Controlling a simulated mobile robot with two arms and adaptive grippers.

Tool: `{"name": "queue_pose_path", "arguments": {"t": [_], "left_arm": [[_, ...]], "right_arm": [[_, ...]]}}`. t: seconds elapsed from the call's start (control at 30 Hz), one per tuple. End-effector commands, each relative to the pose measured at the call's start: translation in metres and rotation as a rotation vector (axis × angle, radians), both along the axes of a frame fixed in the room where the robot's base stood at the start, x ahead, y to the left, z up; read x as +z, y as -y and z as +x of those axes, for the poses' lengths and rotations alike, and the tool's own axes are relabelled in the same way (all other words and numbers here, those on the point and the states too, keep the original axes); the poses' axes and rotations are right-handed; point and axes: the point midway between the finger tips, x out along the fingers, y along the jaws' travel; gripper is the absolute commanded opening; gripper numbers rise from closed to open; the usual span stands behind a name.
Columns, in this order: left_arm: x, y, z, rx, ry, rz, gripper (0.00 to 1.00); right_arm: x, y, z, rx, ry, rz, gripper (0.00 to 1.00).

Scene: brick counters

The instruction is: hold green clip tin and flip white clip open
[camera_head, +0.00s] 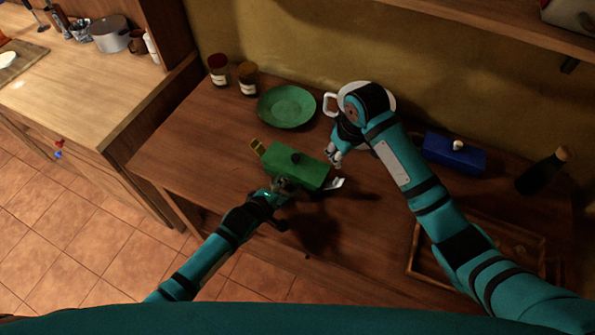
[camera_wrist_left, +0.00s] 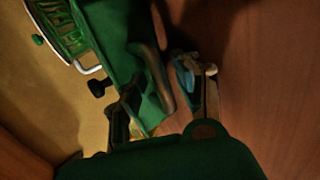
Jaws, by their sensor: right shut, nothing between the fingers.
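The green clip tin (camera_head: 311,175) lies on the wooden counter with a dark knob on its lid; it also shows in the left wrist view (camera_wrist_left: 113,43). A yellow clip (camera_head: 257,147) sticks up at its left end. The white clip (camera_head: 338,183) juts out at its right end. My left gripper (camera_head: 284,184) is at the tin's near side, with fingers close against it; whether they are closed on it is unclear. My right gripper (camera_head: 337,158) is shut and empty, just above and behind the tin's right end, apart from the white clip.
A green plate (camera_head: 286,106) and two jars (camera_head: 247,78) stand behind the tin. A white cup (camera_head: 329,104) is partly hidden by my right arm. A blue box (camera_head: 452,153), a dark bottle (camera_head: 541,174) and a wooden tray (camera_head: 424,263) are on the right.

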Motion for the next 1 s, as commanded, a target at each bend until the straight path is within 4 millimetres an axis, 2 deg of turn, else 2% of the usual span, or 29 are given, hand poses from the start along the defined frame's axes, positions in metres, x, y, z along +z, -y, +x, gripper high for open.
{"name": "queue_pose_path", "arguments": {"t": [0.2, 0.33, 0.8, 1.0], "left_arm": [[0.000, 0.000, -0.001, 0.000, -0.001, 0.000, 0.33], [0.005, -0.004, -0.009, 0.001, -0.001, -0.001, 0.33], [0.054, -0.038, -0.075, 0.000, -0.001, 0.000, 0.33], [0.065, -0.045, -0.087, 0.001, 0.000, -0.001, 0.33]], "right_arm": [[0.000, 0.000, 0.000, 0.000, 0.000, 0.000, 0.00], [0.000, 0.000, 0.000, 0.000, 0.000, 0.000, 0.00], [0.000, 0.000, 0.000, 0.000, 0.000, 0.000, 0.00], [0.000, 0.000, 0.000, 0.000, 0.000, 0.000, 0.00]]}}
